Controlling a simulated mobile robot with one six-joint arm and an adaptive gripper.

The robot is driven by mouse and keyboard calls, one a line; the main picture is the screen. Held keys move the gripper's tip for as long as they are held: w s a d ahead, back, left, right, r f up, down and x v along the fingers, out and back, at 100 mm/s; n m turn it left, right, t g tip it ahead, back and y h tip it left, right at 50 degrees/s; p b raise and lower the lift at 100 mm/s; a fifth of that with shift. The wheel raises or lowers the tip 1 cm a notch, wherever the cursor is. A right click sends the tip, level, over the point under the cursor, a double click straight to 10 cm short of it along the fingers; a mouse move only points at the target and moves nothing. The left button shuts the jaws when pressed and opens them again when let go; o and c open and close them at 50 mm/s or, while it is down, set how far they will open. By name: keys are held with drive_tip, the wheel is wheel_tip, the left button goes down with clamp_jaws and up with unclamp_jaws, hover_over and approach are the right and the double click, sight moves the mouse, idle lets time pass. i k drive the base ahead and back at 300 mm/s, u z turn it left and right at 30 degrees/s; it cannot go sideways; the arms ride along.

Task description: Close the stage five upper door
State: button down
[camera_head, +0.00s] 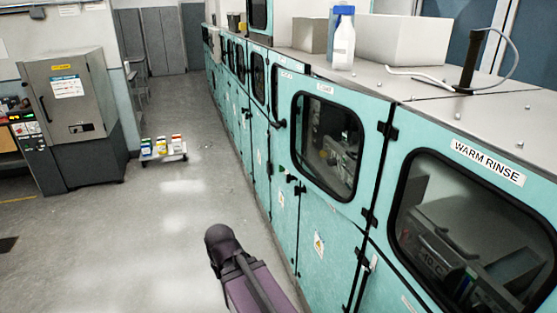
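A row of teal machine cabinets runs along the right side, with windowed upper doors over plain lower doors. The nearest upper door (480,172) is labelled WARM RINSE. The upper door left of it (374,185) has a rounded dark-framed window, black hinges on its right and a small label too small to read. I cannot tell which door is stage five, or whether that second door stands slightly ajar. A black handle (279,124) shows near its left edge. A purple and dark part of my arm rises at the bottom middle, in front of the cabinets. My gripper is not visible.
The grey floor (190,215) left of the cabinets is clear. A grey machine (75,120) stands at left.

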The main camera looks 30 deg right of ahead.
sight(326, 141)
drive_tip(key=i, duration=0.85)
drive_tip(key=u, duration=0.05)
